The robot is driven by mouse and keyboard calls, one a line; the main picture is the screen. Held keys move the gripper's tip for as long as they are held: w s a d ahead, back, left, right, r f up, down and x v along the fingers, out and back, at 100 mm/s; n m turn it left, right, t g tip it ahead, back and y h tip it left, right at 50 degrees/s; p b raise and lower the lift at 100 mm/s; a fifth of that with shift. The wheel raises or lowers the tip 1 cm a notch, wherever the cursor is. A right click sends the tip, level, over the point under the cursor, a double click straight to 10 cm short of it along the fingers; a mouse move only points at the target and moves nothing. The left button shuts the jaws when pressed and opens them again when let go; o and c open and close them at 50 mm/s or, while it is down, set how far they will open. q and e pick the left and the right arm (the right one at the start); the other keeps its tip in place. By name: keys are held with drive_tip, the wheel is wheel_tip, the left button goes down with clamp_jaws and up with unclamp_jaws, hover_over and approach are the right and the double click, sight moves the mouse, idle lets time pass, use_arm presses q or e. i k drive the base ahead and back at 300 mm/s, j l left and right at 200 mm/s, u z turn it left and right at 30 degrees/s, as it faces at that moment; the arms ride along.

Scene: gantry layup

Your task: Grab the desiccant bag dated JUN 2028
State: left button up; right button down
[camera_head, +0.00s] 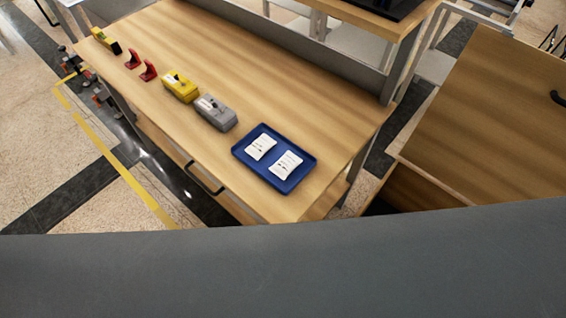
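Two white desiccant bags with small dark print lie apart, side by side, in a blue tray (254,173) near the front right part of the wooden workbench. One bag (261,147) is on the left and the other bag (286,165) is on the right, closer to me. The print is too small to read, so I cannot tell which bag carries JUN 2028. Neither of my grippers shows in the head view.
On the workbench (290,90), left of the tray, stand a grey box-like device (215,113), a yellow one (180,87), two red holders (148,70) and a yellow-black tool (106,41). A wooden cabinet (490,120) stands at right. A grey surface fills the bottom.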

sight(284, 166)
drive_tip(key=k+j+z, duration=0.1)
drive_tip(key=z, duration=0.35)
drive_tip(key=k+z, duration=0.1)
drive_tip(key=z, duration=0.35)
drive_tip(key=k+z, duration=0.1)
drive_tip(key=z, duration=0.35)
